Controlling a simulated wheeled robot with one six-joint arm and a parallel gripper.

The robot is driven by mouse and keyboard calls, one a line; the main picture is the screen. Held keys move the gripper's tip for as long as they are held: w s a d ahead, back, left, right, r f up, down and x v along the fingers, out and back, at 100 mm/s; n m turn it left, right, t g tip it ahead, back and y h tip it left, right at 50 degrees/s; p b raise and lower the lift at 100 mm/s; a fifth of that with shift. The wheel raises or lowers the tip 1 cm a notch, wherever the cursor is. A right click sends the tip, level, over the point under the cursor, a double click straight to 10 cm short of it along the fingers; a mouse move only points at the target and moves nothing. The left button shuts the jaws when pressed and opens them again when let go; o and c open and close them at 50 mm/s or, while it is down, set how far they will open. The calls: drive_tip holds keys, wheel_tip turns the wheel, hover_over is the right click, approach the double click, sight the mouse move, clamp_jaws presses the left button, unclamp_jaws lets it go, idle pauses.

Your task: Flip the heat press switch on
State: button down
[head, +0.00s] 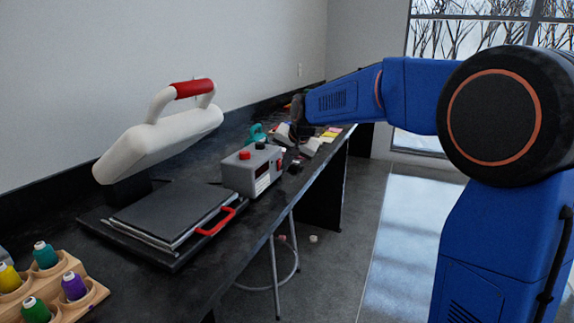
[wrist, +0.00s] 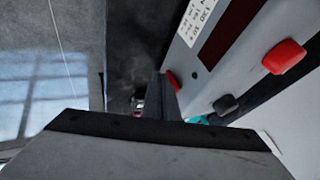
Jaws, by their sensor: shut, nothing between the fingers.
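The heat press has a raised white upper part (head: 158,142) with a red handle and a black lower plate (head: 172,215). Its grey control box (head: 240,178) stands at the plate's far right side, with a red button and a dark knob on top. In the wrist view the box (wrist: 205,75) fills the upper right, with a dark red display. A small red piece (wrist: 173,81), apparently the switch, sits on its front face. My gripper (wrist: 163,92) is shut and empty, its fingers right beside the red piece; contact cannot be told. In the head view my gripper (head: 294,161) is just beyond the box.
A wooden rack (head: 85,302) with several thread spools stands at the near left. A red front handle (head: 215,222) juts from the press. Colored notes (head: 330,132) and a teal item (head: 257,132) lie farther along the black bench. A stool (head: 282,265) stands below; the right floor is clear.

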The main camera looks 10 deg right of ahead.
drive_tip(key=shift+w+a+r, duration=0.1)
idle(0.3)
drive_tip(key=shift+r, duration=0.65)
